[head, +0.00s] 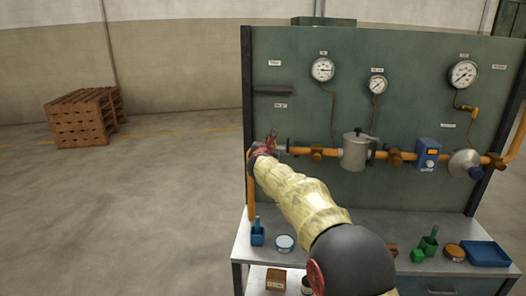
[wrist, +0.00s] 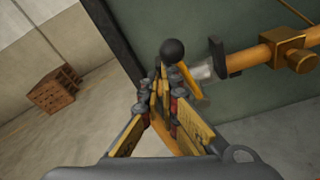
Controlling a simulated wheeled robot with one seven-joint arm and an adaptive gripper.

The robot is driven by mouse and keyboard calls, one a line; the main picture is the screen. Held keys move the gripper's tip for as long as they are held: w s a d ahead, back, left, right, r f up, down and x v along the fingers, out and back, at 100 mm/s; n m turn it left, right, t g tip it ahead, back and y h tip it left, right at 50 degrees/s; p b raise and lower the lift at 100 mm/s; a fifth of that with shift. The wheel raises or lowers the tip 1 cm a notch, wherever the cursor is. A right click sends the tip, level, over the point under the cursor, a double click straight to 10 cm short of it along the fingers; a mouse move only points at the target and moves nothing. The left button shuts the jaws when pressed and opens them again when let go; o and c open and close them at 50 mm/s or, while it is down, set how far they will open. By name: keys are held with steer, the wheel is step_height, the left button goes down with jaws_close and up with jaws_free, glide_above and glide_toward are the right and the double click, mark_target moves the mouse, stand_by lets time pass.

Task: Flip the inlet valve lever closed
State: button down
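My gripper (head: 266,143) is at the left end of the orange pipe in the head view. In the wrist view my gripper (wrist: 160,88) has its fingertips drawn together, with no clear object between them. A black ball knob (wrist: 172,50) shows right at the fingertips; I cannot tell whether they touch. A short yellow bar (wrist: 190,82) slants just right of the fingers, beside a silver fitting (wrist: 205,70). These seem to belong to the inlet valve lever. In the head view the gripper and forearm hide most of the valve.
The orange pipe (head: 300,150) runs right along the green panel (head: 290,80), past a grey pot (head: 356,151) and a blue meter (head: 427,154). A bench (head: 375,212) below holds a blue scoop (head: 257,233) and a blue tray (head: 487,254). Pallets (head: 80,118) stand far left on open floor.

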steer(key=shift+d+r, duration=0.55)
steer(key=shift+d, duration=0.05)
stand_by(0.3)
steer(key=shift+f, duration=0.15)
